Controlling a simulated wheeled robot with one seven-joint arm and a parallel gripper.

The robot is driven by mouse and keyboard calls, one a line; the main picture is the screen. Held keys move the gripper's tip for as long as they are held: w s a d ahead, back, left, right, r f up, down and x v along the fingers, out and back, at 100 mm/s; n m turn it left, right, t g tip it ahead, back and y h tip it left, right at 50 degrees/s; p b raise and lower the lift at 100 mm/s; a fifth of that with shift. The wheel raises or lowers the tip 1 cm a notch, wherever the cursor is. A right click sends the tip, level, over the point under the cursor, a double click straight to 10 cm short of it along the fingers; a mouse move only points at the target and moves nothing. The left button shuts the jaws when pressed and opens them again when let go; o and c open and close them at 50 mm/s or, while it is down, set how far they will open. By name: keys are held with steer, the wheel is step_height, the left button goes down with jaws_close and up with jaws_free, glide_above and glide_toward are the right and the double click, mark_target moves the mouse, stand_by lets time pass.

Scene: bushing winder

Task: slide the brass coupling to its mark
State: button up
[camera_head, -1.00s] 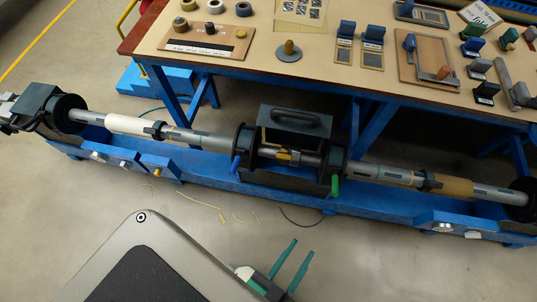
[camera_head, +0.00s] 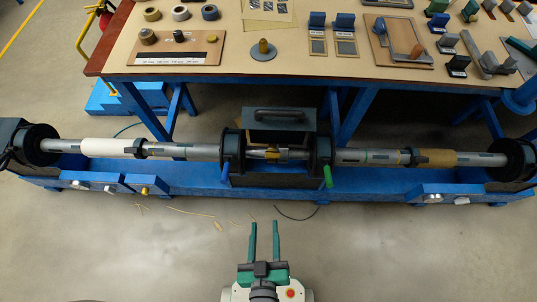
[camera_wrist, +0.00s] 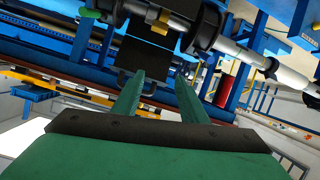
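A small brass-coloured piece, seemingly the brass coupling (camera_head: 272,153), sits on the grey shaft (camera_head: 200,151) between two black ring stands, below a dark box with a handle. A yellow-brass piece also shows on the shaft at the top of the wrist view (camera_wrist: 162,22). A thin green line (camera_head: 365,156) rings the shaft right of the stands; I cannot tell whether it is the mark. My gripper (camera_head: 264,226) is open and empty, its two green fingers pointing at the machine, apart from the shaft. The fingers also show in the wrist view (camera_wrist: 155,80).
The black ring stands (camera_head: 231,150) flank the middle section; a green lever (camera_head: 327,176) hangs at the right one. The blue bed (camera_head: 210,182) runs along the front. A workbench (camera_head: 220,70) with tools stands behind. Thin loose cords (camera_head: 190,212) lie on the floor.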

steer(key=w+a+f+n+g, duration=0.2)
steer(key=w+f+n, duration=0.2)
steer(key=w+f, duration=0.35)
steer(key=n+g+h, duration=0.5)
steer(key=n+g, duration=0.1)
steer(key=n, duration=0.4)
glide_toward(272, 155)
steer(key=x, duration=1)
steer(key=shift+w+d+f, duration=0.1)
steer(key=shift+d+f, duration=0.2)
steer(key=shift+d, duration=0.1)
steer(key=shift+a, duration=0.1)
steer(key=shift+a, duration=0.1)
